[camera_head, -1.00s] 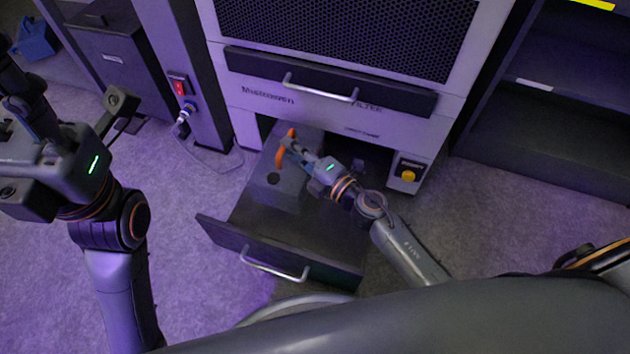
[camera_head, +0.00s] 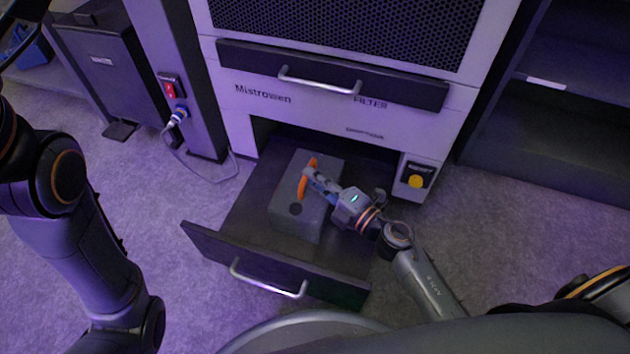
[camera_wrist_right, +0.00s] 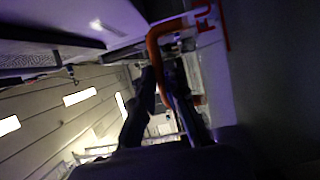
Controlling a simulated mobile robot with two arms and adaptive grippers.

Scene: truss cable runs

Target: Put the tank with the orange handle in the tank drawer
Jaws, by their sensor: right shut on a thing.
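The grey tank (camera_head: 300,218) with the orange handle (camera_head: 308,180) is inside the pulled-out tank drawer (camera_head: 240,215), in its middle. My right gripper (camera_head: 315,178) is shut on the orange handle from the right side. In the right wrist view the orange handle (camera_wrist_right: 160,40) runs across the fingertips (camera_wrist_right: 160,75). Whether the tank rests on the drawer floor cannot be told. My left arm shows at the left of the head view, but its gripper is out of the frame.
The drawer front with its metal handle (camera_head: 268,280) faces me. An upper drawer (camera_head: 330,75) is shut above. A yellow knob (camera_head: 415,181) is right of the opening. A red switch (camera_head: 171,90) and a cable (camera_head: 205,172) are left. A dark shelf (camera_head: 550,120) stands right.

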